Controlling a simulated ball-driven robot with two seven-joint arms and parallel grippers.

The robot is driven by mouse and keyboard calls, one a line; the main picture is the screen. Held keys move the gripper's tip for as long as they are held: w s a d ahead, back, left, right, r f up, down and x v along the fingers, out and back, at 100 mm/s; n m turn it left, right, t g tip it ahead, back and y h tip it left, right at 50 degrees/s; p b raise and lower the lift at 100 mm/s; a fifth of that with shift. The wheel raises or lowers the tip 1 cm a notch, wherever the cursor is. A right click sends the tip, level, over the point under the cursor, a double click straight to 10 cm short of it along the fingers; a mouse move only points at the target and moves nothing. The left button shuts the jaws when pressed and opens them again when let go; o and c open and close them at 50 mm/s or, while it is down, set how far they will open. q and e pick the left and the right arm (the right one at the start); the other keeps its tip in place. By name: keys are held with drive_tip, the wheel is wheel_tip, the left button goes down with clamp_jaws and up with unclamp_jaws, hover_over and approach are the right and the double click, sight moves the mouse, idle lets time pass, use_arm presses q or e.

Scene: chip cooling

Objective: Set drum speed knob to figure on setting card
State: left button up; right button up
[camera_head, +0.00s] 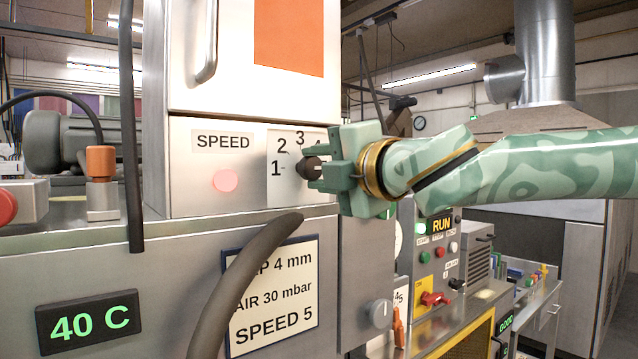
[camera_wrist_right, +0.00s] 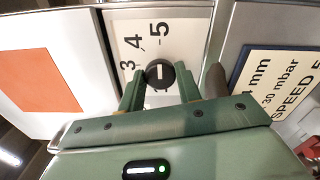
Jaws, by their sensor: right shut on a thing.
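The black drum speed knob (camera_head: 312,168) sits on a white dial with figures 1, 2, 3 and part of 4 showing, right of the SPEED label (camera_head: 223,142). My right gripper (camera_head: 322,172) is shut on the knob, reaching in from the right. In the right wrist view the knob (camera_wrist_right: 160,73) is between both fingers (camera_wrist_right: 159,92), with 3, 4 and 5 visible on the dial (camera_wrist_right: 136,25). I cannot tell which figure its white mark points to. The setting card (camera_head: 270,325) reads SPEED 5 on its bottom line. My left gripper is not in view.
A dark curved hose (camera_head: 238,290) passes in front of the card. A lit pink button (camera_head: 225,181) is left of the dial. A grey knob (camera_head: 379,313) is below, and a panel marked RUN (camera_head: 441,226) stands to the right. A display (camera_head: 88,322) reads 40 C.

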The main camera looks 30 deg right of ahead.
drive_tip(key=m+b, duration=0.2)
drive_tip(key=m, duration=0.2)
drive_tip(key=shift+f+m, duration=0.15)
drive_tip(key=shift+m, duration=0.25)
drive_tip(key=m+b, duration=0.2)
drive_tip(key=m, duration=0.2)
drive_tip(key=shift+b, duration=0.4)
drive_tip(key=m+b, duration=0.2)
drive_tip(key=m, duration=0.3)
drive_tip(key=shift+m, duration=0.4)
drive_tip(key=shift+m+b, duration=0.85)
drive_tip(key=shift+m, duration=0.95)
drive_tip(key=o, duration=1)
